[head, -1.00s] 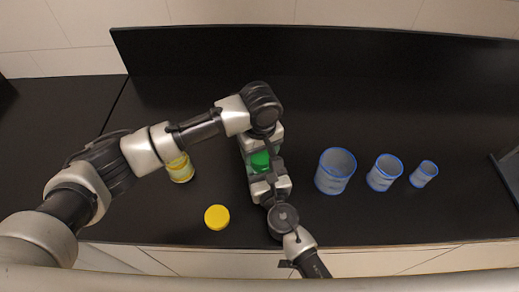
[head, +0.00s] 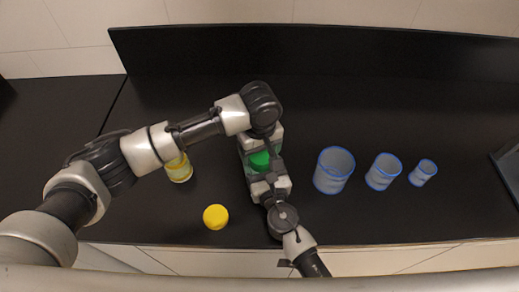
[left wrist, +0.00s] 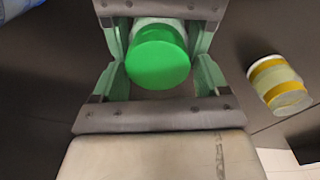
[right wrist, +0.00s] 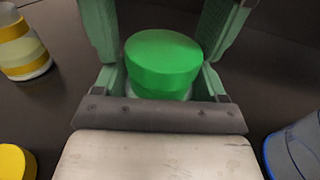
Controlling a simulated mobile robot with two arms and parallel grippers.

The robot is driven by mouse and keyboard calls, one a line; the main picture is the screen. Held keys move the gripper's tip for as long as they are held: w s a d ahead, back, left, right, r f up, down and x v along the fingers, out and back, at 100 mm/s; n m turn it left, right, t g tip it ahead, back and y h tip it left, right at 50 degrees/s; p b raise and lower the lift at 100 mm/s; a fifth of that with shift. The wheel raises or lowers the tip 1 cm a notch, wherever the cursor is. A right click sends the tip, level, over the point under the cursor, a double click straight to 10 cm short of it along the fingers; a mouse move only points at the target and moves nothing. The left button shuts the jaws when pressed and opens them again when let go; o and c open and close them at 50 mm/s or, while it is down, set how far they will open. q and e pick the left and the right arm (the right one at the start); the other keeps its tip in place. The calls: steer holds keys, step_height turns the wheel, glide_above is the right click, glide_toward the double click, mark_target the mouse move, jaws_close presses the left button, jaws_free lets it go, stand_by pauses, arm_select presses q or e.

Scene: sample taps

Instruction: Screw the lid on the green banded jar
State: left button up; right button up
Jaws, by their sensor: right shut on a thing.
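The green lid (head: 260,160) sits on top of the banded jar, between my two facing grippers. In the right wrist view the lid (right wrist: 163,60) looks level, and a little of the pale jar (right wrist: 160,93) shows under it. Its threads and bands are hidden. My right gripper (head: 268,173), coming from the front, is shut on the jar below the lid. My left gripper (head: 262,147) comes from the back, its fingers on either side of the lid. They look spread, with small gaps beside the lid in the left wrist view (left wrist: 158,62).
A yellow banded jar (head: 179,170) stands to the left, partly behind my left arm. A yellow lid (head: 215,217) lies near the front edge. Several blue-rimmed cups (head: 334,172) stand to the right. A dark object (head: 507,170) is at the far right edge. The back counter is clear.

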arm_select(q)
steer(key=shift+s+a+f, duration=0.15)
steer(key=shift+a+f, duration=0.15)
steer(key=shift+f, duration=0.4)
arm_select(e)
steer(key=shift+a+r, duration=0.25)
steer(key=shift+r, duration=0.25)
arm_select(q)
steer(key=shift+o, duration=1.3)
arm_select(e)
steer(key=c, duration=0.4)
arm_select(q)
steer(key=shift+o, duration=1.2)
arm_select(e)
steer(key=shift+c, duration=0.2)
steer(key=shift+w+d, duration=0.1)
steer(key=shift+d, duration=0.15)
arm_select(q)
steer(key=shift+r, duration=0.5)
arm_select(e)
steer(key=shift+w, duration=0.1)
arm_select(q)
steer(key=r, duration=0.7)
steer(key=shift+d+r, duration=0.3)
steer(key=shift+d, duration=0.1)
arm_select(e)
steer(key=shift+f, duration=0.25)
arm_select(q)
steer(key=shift+r, duration=0.4)
